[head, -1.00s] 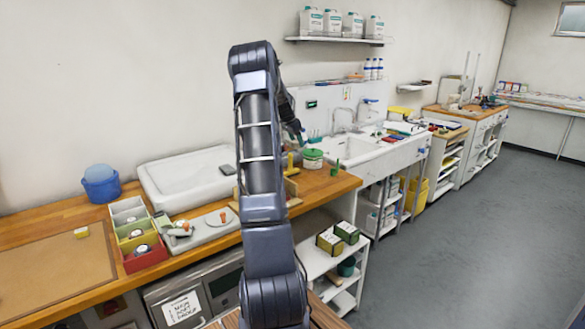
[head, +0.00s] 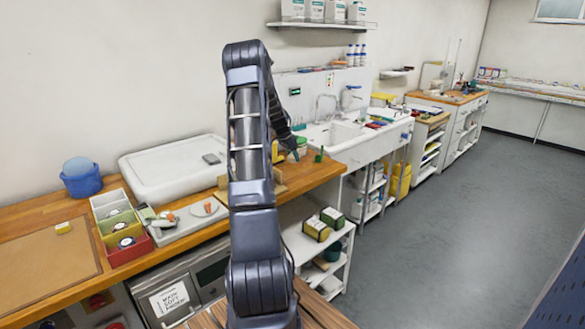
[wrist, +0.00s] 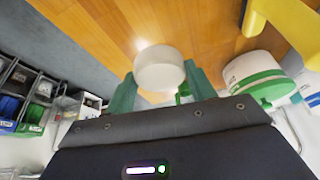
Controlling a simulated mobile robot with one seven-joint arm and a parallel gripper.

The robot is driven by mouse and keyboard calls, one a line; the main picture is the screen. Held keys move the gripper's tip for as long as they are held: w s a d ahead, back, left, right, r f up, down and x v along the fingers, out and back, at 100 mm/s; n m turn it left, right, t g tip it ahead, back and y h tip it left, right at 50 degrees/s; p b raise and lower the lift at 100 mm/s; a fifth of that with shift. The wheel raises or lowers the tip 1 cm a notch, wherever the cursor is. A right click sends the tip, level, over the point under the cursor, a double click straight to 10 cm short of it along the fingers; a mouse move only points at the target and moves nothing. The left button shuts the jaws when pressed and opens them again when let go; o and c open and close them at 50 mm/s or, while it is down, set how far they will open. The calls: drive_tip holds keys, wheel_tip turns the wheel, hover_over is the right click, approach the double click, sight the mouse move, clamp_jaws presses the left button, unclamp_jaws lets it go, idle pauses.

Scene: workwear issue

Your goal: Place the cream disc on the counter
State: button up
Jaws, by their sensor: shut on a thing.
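The cream disc (wrist: 159,68) shows in the wrist view as a pale round piece between the green fingers of my gripper (wrist: 161,84). My gripper is shut on it. Beyond the disc lies the wooden counter (wrist: 130,22), and I cannot tell how far the disc is above it. In the head view the wooden counter (head: 312,174) runs along the wall. My gripper (head: 295,154) is partly hidden behind my arm near the counter's right end, and I cannot make out the disc there.
A white tub with a green band (wrist: 254,76) and a yellow object (wrist: 285,22) stand close on the right in the wrist view. A small green item (head: 319,155) stands near the counter's right end.

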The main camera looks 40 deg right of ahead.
drive_tip(key=shift+f, duration=3.3)
drive_tip(key=shift+f, duration=0.1)
drive_tip(key=o, duration=1)
drive_tip(key=shift+c, duration=0.2)
